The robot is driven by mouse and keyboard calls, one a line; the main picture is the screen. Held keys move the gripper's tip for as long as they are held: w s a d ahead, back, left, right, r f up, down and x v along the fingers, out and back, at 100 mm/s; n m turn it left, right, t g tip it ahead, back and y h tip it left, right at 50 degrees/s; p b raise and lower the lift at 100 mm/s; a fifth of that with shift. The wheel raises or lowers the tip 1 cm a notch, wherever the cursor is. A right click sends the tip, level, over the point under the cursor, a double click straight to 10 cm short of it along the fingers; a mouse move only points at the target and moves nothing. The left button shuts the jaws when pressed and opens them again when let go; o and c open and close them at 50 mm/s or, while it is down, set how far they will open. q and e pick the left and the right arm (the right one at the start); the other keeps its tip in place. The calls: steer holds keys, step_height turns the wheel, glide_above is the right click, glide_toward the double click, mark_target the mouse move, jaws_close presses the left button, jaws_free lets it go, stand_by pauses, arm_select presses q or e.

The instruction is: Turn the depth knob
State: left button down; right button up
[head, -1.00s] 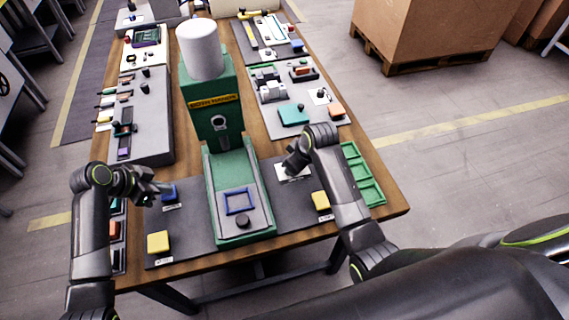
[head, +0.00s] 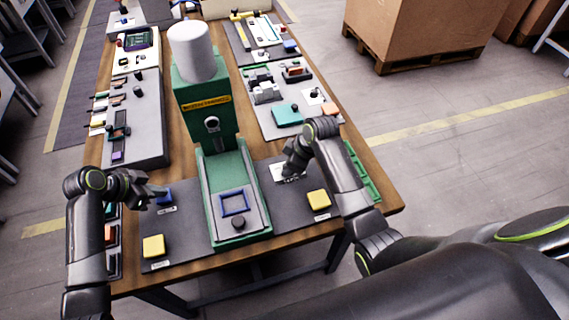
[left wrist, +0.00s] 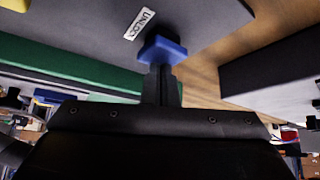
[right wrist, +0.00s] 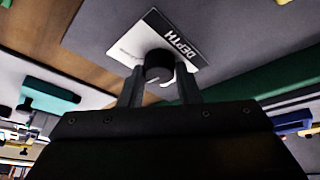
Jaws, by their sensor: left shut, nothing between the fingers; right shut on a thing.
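The black depth knob (right wrist: 159,66) stands on a white plate marked DEPTH (right wrist: 185,42) in the right wrist view. My right gripper (right wrist: 160,88) is shut on the knob, one finger on each side of it. In the head view my right gripper (head: 286,174) is low over the white plate (head: 276,170) and hides the knob. I cannot tell whether the tips press the button.
A green machine (head: 207,110) with a white cylinder (head: 190,52) stands between my arms. Yellow buttons sit at the front left (head: 153,246) and right (head: 318,199). Green bins (head: 362,180) lie right of my right forearm. Panels with small parts line the table's far sides.

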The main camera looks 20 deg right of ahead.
steer(key=o, duration=1)
steer(key=v, duration=1.2)
